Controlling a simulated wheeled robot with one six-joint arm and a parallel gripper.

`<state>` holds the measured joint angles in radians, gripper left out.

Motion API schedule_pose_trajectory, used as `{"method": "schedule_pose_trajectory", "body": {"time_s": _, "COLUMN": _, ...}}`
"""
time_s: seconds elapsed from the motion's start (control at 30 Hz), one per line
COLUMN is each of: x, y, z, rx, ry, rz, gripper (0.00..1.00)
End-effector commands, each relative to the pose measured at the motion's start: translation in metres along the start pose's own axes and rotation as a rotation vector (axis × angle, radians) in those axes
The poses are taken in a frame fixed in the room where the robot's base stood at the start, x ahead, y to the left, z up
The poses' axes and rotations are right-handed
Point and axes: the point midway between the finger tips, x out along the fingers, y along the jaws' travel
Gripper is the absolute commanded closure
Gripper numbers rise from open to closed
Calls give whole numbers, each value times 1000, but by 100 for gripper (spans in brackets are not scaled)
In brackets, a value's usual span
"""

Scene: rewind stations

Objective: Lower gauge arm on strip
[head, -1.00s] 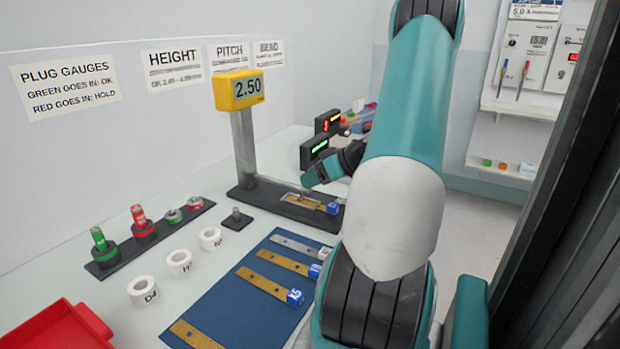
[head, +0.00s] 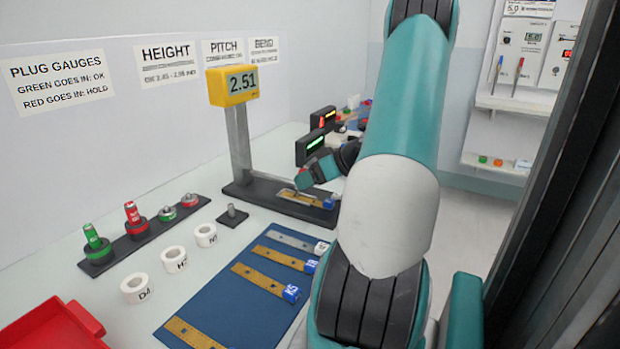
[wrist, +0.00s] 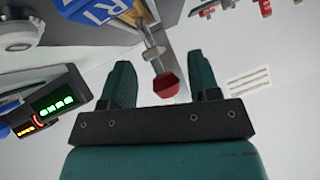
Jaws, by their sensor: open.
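The height gauge (head: 238,145) is a grey post on a dark base, with a yellow display (head: 233,85) reading 2.51. A brass strip (head: 297,197) with a blue tag (head: 331,202) lies on the base. My gripper (head: 304,180) is just above the strip, partly hidden by my forearm. In the wrist view, my gripper (wrist: 159,65) is open. A red knob (wrist: 166,86) on a metal lever (wrist: 152,48) sits between the two teal fingers, with gaps at both sides. Whether the lever touches the strip cannot be told.
A blue mat (head: 230,300) with several tagged strips lies in front of the gauge. Plug gauges (head: 130,222), white rings (head: 174,259) and a red tray (head: 55,328) are at left. A dark box with green digits (head: 314,147) stands close behind my gripper.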

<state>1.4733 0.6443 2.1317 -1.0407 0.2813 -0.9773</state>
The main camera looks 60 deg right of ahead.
Motion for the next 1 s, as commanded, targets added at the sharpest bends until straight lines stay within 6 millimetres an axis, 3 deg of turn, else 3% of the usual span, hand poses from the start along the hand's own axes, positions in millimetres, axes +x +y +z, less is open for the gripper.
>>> {"method": "schedule_pose_trajectory", "body": {"time_s": 0.23, "x": -21, "y": 1, "z": -2, "rx": -2, "ry": 3, "rz": 6, "gripper": 44}}
{"method": "schedule_pose_trajectory", "body": {"time_s": 0.7, "x": -136, "y": 1, "z": 0, "rx": 0, "ry": 1, "rz": 6, "gripper": 44}}
{"method": "schedule_pose_trajectory", "body": {"time_s": 1.0, "x": -172, "y": 0, "z": 0, "rx": 1, "ry": 0, "rz": 1, "gripper": 44}}
